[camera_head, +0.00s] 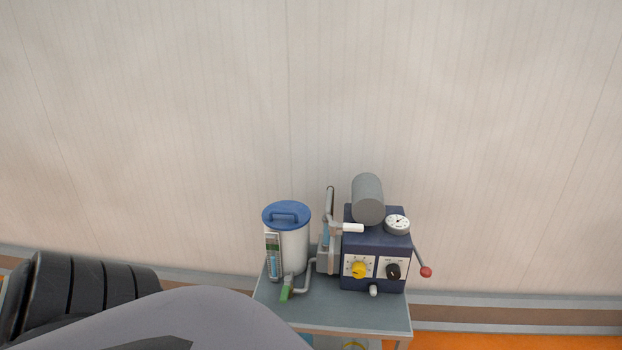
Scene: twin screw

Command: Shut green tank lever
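The green lever (286,291) is at the foot of the tank, low on its front, and points down and slightly left. The tank (292,247) is a light grey cylinder with a blue lid (286,215) and a level gauge on its left side. A grey pipe runs from beside the lever to the right. The tank stands on the left part of a grey table. Neither of my grippers shows.
A dark blue machine box (375,247) with a yellow knob (358,270), a black knob (393,271), a dial gauge (397,223) and a red-tipped lever (425,271) stands right of the tank. The front of the grey table (345,315) is bare. A wall is behind.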

